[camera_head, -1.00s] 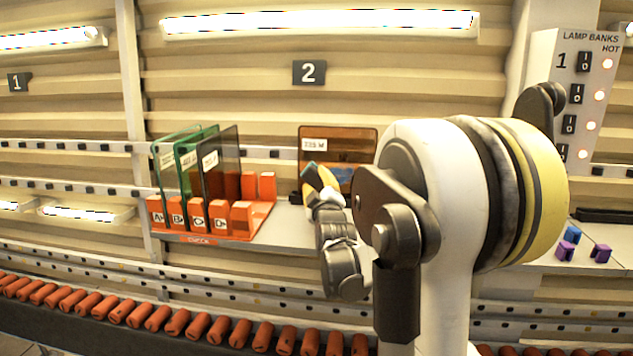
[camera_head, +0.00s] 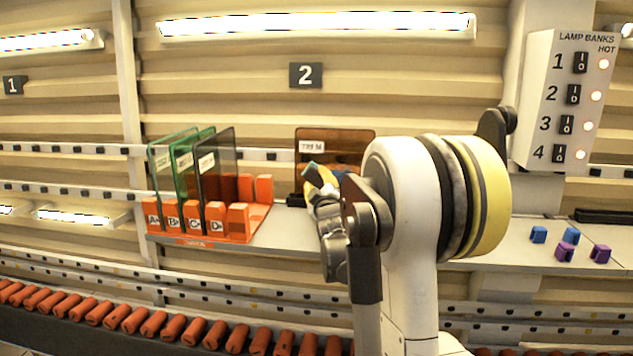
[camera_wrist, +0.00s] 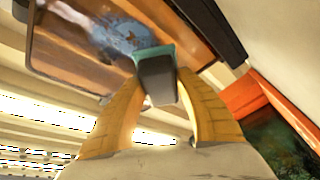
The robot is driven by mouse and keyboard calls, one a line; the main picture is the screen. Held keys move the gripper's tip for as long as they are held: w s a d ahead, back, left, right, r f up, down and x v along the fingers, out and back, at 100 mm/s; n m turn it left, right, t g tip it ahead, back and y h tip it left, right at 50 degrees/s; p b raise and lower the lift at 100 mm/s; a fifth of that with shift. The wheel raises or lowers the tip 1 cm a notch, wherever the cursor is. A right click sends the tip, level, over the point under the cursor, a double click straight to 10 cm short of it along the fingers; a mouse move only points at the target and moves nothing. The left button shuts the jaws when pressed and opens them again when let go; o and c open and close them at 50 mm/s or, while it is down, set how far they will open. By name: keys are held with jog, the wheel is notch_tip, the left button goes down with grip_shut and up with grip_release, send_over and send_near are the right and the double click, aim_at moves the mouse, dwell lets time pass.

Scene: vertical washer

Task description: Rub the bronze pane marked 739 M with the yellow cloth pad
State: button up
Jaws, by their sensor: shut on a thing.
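The bronze pane (camera_head: 350,136) stands upright on the shelf under sign 2, with a white label at its upper left; the small print looks like 739 M. In the wrist view the pane (camera_wrist: 62,52) fills the upper left, with a blue-grey patch or reflection on it. My gripper (camera_head: 317,182) is in front of the pane's lower left. Its yellow fingers (camera_wrist: 155,95) are shut on a pad (camera_wrist: 158,78) with a grey body and teal face; no yellow shows on it. The pad's face is at the pane, but contact cannot be told. My arm hides the pane's lower right.
An orange rack (camera_head: 205,238) at left holds green panes (camera_head: 163,175) and a dark pane (camera_head: 216,180) above lettered slots. Blue and purple blocks (camera_head: 565,251) lie on the right shelf. A lamp switch panel (camera_head: 565,100) is at upper right. Orange rollers (camera_head: 130,320) run along the front.

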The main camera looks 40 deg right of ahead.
jog(key=shift+w+d+f, duration=0.1)
jog(key=shift+w+d, duration=0.5)
jog(key=shift+d, duration=0.1)
dwell(0.7)
jog(key=shift+s+d, duration=3.5)
jog(key=shift+s, duration=0.6)
jog(key=shift+w+a+b, duration=0.2)
jog(key=shift+w+a, duration=1.6)
jog(key=shift+w, duration=0.25)
jog(key=shift+w+a+b, duration=0.2)
jog(key=shift+w+a, duration=1.55)
jog(key=shift+w, duration=0.3)
jog(key=shift+s+a+r+p, duration=0.2)
jog(key=shift+s+a, duration=0.8)
jog(key=shift+a, duration=0.15)
jog(key=shift+s+a+r+p, duration=0.2)
jog(key=shift+s+a, duration=0.75)
jog(key=shift+a, duration=0.15)
